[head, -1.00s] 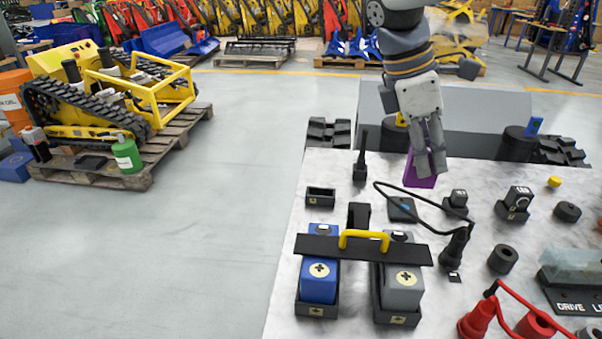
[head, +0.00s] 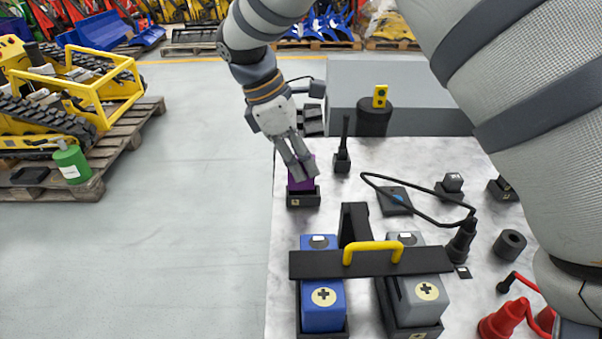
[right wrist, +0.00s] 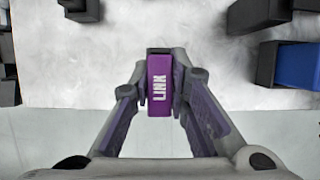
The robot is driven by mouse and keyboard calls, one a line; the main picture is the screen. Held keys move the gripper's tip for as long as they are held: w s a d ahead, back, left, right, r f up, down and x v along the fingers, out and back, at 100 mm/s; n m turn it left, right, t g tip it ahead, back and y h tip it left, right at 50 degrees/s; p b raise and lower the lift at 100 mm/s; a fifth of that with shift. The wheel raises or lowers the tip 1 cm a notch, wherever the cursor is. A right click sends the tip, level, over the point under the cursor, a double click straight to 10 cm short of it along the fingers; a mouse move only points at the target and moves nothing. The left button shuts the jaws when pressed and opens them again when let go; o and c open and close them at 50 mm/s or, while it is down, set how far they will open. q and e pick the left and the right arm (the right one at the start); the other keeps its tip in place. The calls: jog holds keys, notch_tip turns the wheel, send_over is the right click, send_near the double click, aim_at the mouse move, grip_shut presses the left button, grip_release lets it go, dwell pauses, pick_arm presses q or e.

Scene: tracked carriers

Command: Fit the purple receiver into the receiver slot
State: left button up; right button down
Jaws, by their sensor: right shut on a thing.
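The purple receiver (head: 300,184) stands at the far left of the white table, at the small black receiver slot (head: 303,200). In the right wrist view the receiver (right wrist: 159,85) shows its "LINK" label. My right gripper (head: 303,176) is shut on the receiver from above, with one finger on each side. The receiver's lower end is hidden by the slot's front wall, and I cannot tell how deep it sits. A dark edge of the slot shows behind the receiver in the right wrist view. My left gripper is not in view.
An antenna (head: 342,158) stands just right of the slot. A black bar with a yellow handle (head: 372,248) spans a blue block (head: 322,300) and a grey block (head: 420,298) in front. A black cable loops across the table.

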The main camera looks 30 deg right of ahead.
aim_at(310, 187)
notch_tip(310, 187, down, 3)
jog(key=shift+s+r, duration=0.1)
jog(key=shift+s, duration=0.05)
jog(key=c, duration=1.5)
grip_release()
jog(key=shift+c, duration=0.2)
